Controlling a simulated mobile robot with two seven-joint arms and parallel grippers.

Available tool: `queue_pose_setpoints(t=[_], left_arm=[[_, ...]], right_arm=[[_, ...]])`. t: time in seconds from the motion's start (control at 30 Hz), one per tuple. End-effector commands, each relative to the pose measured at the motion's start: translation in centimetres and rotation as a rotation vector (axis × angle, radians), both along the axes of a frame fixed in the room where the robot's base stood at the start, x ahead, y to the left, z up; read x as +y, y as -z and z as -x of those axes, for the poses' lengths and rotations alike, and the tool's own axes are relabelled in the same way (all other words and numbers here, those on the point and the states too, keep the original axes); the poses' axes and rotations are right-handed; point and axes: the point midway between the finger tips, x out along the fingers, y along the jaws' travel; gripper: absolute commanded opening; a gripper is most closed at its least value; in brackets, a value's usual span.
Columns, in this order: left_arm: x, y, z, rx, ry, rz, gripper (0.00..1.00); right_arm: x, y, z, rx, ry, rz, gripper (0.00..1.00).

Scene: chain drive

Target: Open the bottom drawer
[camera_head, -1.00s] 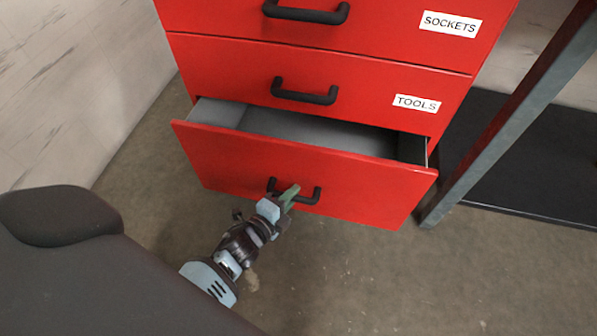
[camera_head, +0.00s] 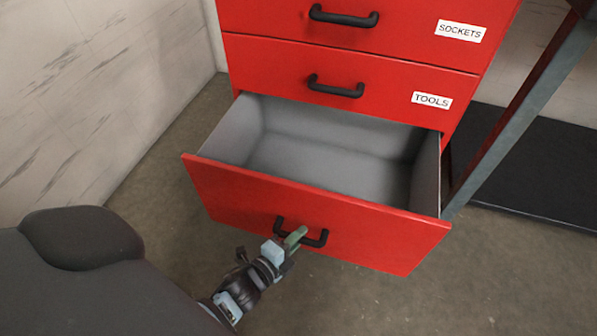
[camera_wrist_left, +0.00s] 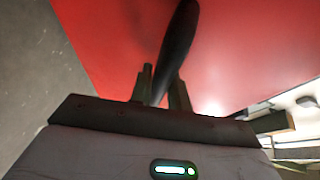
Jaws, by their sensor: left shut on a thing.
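The red bottom drawer (camera_head: 330,215) is pulled well out of the red cabinet. Its grey inside (camera_head: 320,165) shows and looks empty. Its black bar handle (camera_head: 316,240) is on the front panel. My left gripper (camera_head: 293,238) is shut on this handle, near its left half. In the left wrist view the black handle (camera_wrist_left: 179,45) runs between the two fingers (camera_wrist_left: 162,90), with the red drawer front behind it. My right gripper is not in view.
Two closed drawers, labelled TOOLS (camera_head: 431,100) and SOCKETS (camera_head: 460,30), sit above. A grey metal leg (camera_head: 520,115) and a dark low shelf (camera_head: 540,170) stand at the right. A pale wall (camera_head: 110,90) is at the left. Concrete floor is clear in front.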

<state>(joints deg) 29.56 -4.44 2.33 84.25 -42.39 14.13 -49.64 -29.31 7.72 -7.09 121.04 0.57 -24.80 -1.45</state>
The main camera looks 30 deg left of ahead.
Motion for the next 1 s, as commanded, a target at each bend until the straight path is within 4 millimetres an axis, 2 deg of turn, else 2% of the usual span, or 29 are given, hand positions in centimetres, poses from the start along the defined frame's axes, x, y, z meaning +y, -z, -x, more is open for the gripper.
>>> queue_pose_setpoints(t=[0.57, 0.6, 0.77, 1.0], left_arm=[[-0.04, -0.08, 0.38, -0.002, -0.001, 0.0, 0.0], [-0.05, -0.08, 0.37, -0.002, -0.001, 0.0, 0.19], [-0.06, -0.06, 0.37, -0.002, -0.001, 0.0, 0.4], [-0.08, -0.05, 0.39, -0.001, -0.001, 0.0, 0.4]], right_arm=[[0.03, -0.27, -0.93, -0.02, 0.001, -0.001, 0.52], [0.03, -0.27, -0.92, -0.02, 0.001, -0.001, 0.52], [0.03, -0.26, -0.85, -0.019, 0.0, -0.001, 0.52], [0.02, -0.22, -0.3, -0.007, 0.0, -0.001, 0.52]])
